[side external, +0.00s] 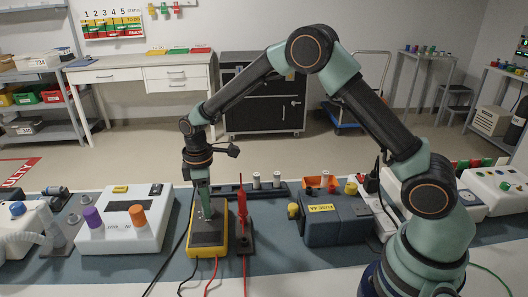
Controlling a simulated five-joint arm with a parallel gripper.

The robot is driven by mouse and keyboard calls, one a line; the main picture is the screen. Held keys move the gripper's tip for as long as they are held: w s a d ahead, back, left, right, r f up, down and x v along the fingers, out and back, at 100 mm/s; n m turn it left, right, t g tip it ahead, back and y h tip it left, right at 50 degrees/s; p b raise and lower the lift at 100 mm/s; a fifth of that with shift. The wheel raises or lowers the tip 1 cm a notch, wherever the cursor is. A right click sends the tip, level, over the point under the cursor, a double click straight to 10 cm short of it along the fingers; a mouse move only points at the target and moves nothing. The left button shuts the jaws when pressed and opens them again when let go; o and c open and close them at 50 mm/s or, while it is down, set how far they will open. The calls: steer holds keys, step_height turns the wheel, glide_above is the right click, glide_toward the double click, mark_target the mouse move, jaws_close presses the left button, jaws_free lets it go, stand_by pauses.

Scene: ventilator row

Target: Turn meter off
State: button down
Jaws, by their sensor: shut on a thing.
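The meter (207,240), a yellow-edged handheld unit with a dark face, lies on the blue-grey mat in the front middle of the side external view. My gripper (206,214) points straight down onto the meter's face. Its fingers are shut on what appears to be the meter's dial, which they mostly hide. I cannot read the dial's setting or the display. Black and red leads run from the meter's near end toward the front edge.
A red probe (242,205) stands upright in a dark holder just right of the meter. A white ventilator unit (125,240) with purple and orange knobs stands left. A dark blue-grey box (335,222) marked with a yellow label stands right. Cables cross the mat (275,265).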

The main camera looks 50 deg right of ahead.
steer(key=shift+d+n, duration=0.2)
steer(key=shift+n, duration=0.3)
steer(key=c, duration=0.5)
jaws_free()
steer(key=shift+a, duration=0.1)
steer(key=shift+r, duration=0.1)
steer(key=shift+w+r, duration=0.1)
steer(key=shift+r, duration=0.2)
step_height(320, 180, up, 11)
steer(key=shift+r, duration=0.15)
